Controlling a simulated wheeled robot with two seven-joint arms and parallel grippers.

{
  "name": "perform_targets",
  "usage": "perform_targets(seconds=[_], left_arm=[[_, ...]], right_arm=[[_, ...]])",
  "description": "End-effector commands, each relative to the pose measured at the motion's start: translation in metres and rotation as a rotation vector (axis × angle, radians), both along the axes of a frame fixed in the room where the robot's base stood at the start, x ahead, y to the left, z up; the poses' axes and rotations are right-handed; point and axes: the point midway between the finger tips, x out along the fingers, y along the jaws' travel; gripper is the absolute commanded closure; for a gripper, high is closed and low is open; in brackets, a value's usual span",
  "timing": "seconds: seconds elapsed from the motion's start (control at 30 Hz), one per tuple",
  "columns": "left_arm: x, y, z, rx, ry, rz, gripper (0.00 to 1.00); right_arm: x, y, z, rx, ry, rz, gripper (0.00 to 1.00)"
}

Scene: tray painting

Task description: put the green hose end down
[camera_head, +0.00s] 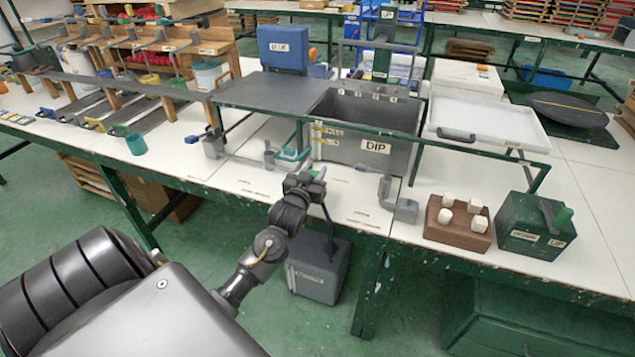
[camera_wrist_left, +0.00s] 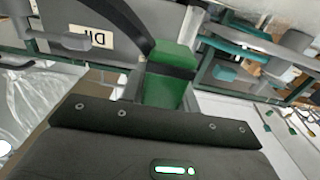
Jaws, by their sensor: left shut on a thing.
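My left gripper (camera_head: 304,182) is over the front edge of the white table, in front of the grey dip tank (camera_head: 345,150). It is shut on the green hose end (camera_head: 317,173), of which only a small part shows past the jaws in the head view. In the left wrist view the green hose end (camera_wrist_left: 167,88) is a green block with a dark band, held at the jaws. A dark hose (camera_head: 328,222) hangs from near the gripper toward a grey box (camera_head: 318,268) below the table. My right gripper is not in view.
A small grey holder (camera_head: 405,210) stands right of the gripper at the table's front. A brown block with white cubes (camera_head: 457,222) and a green box (camera_head: 536,228) are farther right. A green rail (camera_head: 470,158) runs before the tank. Bare tabletop (camera_head: 345,195) lies near the gripper.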

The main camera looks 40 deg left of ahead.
Motion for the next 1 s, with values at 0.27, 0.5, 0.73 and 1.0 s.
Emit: perform_targets(seconds=[0.27, 0.5, 0.73, 1.0], left_arm=[[0.008, -0.001, -0.009, -0.001, 0.000, -0.001, 0.96], [0.009, 0.000, -0.038, 0.000, 0.000, 0.000, 0.96], [0.009, 0.000, -0.041, 0.000, -0.001, -0.001, 0.96], [0.009, 0.000, -0.044, 0.000, 0.000, -0.001, 0.58]], right_arm=[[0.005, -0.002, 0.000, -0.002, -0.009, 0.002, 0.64], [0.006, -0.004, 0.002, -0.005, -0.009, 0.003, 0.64], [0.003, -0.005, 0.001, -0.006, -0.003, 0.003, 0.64], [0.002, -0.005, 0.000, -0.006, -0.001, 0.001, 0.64]])
